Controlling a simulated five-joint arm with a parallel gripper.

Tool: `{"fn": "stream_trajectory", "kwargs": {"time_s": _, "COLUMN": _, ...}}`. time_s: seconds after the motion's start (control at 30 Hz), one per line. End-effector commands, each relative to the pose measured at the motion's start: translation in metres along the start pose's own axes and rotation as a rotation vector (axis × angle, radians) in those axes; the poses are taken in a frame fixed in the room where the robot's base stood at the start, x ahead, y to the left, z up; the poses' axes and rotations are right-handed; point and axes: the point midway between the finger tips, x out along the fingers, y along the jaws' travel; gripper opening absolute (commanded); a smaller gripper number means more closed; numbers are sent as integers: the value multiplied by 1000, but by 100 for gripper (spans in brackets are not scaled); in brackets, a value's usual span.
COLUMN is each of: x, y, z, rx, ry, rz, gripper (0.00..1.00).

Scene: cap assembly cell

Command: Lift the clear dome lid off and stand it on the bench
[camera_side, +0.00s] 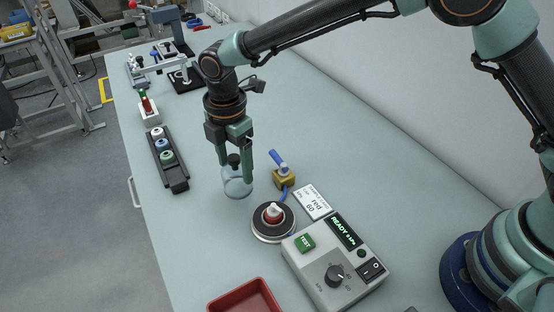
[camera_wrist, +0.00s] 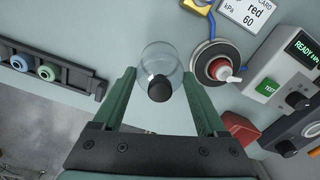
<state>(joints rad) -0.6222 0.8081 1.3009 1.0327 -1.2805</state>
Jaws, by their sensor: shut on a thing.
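The clear dome lid (camera_side: 237,186) has a black knob (camera_side: 233,160) on top. My gripper (camera_side: 234,165) is shut on the knob, and the dome hangs below the fingers. In the wrist view the dome (camera_wrist: 161,62) and its knob (camera_wrist: 159,88) show between the fingertips of my gripper (camera_wrist: 158,80). The dome is to the left of and behind the round black base (camera_side: 273,222), apart from it. A small white part with a red band (camera_side: 273,212) stands uncovered on that base. I cannot tell whether the dome's rim touches the bench.
A grey test box (camera_side: 335,265) and a red tray (camera_side: 245,298) stand in front. A brass valve with a blue lever (camera_side: 284,177) and a card (camera_side: 312,201) are right of the dome. A black rack (camera_side: 170,168) holds several coloured caps at left. The bench (camera_side: 215,235) is bare around the dome.

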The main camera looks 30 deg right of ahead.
Motion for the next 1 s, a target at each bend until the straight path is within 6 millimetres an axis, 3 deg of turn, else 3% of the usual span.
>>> {"fn": "stream_trajectory", "kwargs": {"time_s": 0.57, "x": 15, "y": 0, "z": 0, "rx": 0, "ry": 0, "rz": 0, "gripper": 10}}
{"fn": "stream_trajectory", "kwargs": {"time_s": 1.0, "x": 16, "y": 0, "z": 0, "rx": 0, "ry": 0, "rz": 0, "gripper": 10}}
